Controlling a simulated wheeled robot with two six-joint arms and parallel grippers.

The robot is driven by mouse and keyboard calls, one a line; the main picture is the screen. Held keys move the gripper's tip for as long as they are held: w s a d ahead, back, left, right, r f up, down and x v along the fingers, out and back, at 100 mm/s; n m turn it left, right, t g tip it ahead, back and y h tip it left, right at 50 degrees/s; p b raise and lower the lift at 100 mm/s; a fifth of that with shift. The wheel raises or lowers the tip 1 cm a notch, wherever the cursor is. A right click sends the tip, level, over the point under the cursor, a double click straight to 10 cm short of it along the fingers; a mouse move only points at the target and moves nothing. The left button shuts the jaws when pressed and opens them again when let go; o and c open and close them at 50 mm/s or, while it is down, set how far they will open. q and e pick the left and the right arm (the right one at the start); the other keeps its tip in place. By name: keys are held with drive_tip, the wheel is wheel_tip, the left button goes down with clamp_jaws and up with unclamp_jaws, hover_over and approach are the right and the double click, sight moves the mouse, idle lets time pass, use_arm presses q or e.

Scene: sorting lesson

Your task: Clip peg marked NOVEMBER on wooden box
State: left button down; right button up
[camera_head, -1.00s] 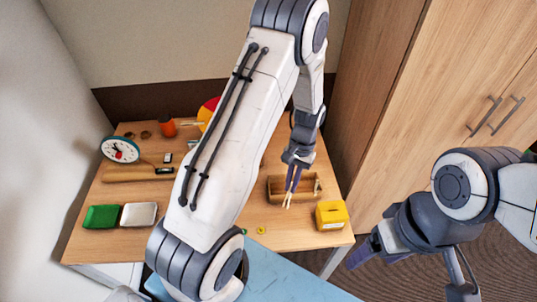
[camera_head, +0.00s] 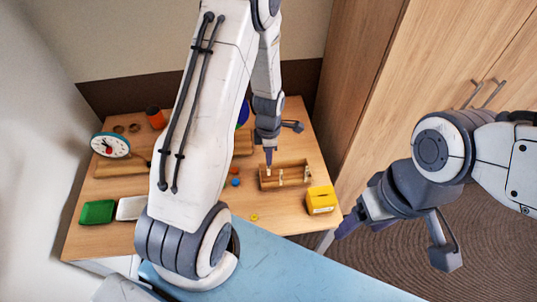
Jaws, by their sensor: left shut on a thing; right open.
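The wooden box (camera_head: 264,184) is a long, open tray near the right of the desk, with light pegs on it, one near its middle (camera_head: 281,178) and one at its right end (camera_head: 307,172). My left gripper (camera_head: 268,163) is at the box's left end, pointing down, shut on a small pale peg (camera_head: 268,171). The lettering on the pegs is too small to read, so I cannot tell which is NOVEMBER. I cannot tell whether the held peg touches the box wall. My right gripper (camera_head: 350,224) is open and empty, off the desk's right edge.
A green tray (camera_head: 97,212), a white tray (camera_head: 131,208) and a clock (camera_head: 110,145) are at the left. My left arm hides the desk's middle.

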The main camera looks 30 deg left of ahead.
sight(268, 171)
use_arm(q)
drive_tip(key=shift+f+b, duration=2.1)
drive_tip(key=shift+f, duration=0.55)
drive_tip(key=shift+f, duration=0.1)
drive_tip(key=shift+f+b, duration=0.6)
drive_tip(key=shift+b, duration=0.15)
drive_tip(key=shift+f, duration=0.2)
drive_tip(key=shift+f+b, duration=0.5)
drive_tip(key=shift+b, duration=0.05)
drive_tip(key=shift+f, duration=0.15)
